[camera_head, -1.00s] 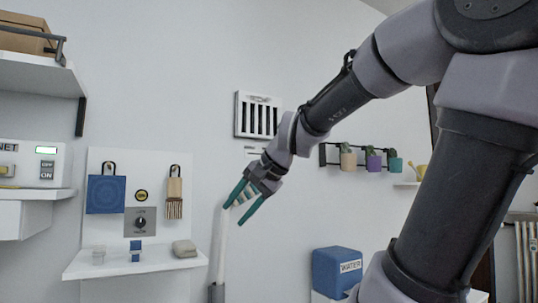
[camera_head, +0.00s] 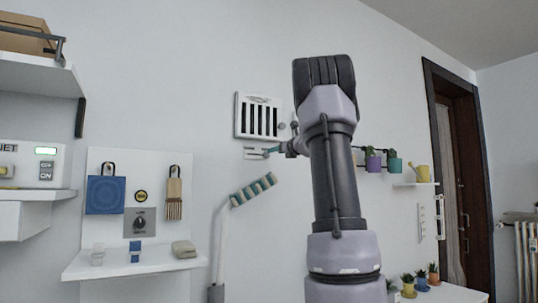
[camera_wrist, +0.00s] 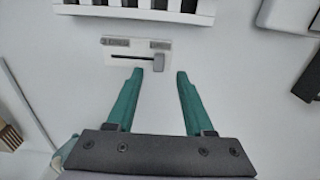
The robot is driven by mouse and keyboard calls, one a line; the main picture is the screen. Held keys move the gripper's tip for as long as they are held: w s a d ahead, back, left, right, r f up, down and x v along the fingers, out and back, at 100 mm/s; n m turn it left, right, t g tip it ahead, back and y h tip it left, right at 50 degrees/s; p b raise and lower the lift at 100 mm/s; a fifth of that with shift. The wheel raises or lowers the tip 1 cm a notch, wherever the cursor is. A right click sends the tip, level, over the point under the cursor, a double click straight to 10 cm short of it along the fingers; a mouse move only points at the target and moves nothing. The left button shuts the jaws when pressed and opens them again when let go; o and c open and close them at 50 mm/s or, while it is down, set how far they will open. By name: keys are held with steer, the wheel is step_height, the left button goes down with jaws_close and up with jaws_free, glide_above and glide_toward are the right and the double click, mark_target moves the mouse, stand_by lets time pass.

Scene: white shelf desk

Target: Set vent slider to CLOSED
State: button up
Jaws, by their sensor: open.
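The vent (camera_head: 259,117) is a white wall grille with dark slots; its lower edge shows at the top of the wrist view (camera_wrist: 142,8). Below it is the white slider plate (camera_wrist: 122,52), with a dark horizontal slot and two small grey labels too blurred to read. The grey slider knob (camera_wrist: 158,62) sits at the right end of the slot. My gripper (camera_wrist: 160,72) is open and empty, its teal fingers pointing at the plate's right part. The knob lies just past the fingertips, between them in the picture; contact cannot be told. In the head view my gripper (camera_head: 271,152) is partly hidden by my arm.
A pale pole with a teal-striped end (camera_head: 253,189) stands below the vent. A rack with hanging pots (camera_head: 374,160) is to the right. At left, a white panel with a shelf (camera_head: 135,262) holds small items. The wall around the slider is clear.

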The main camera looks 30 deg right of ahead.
mark_target(267, 155)
steer(key=w, duration=0.7)
steer(key=shift+a, duration=0.15)
jaws_close()
stand_by(1.2)
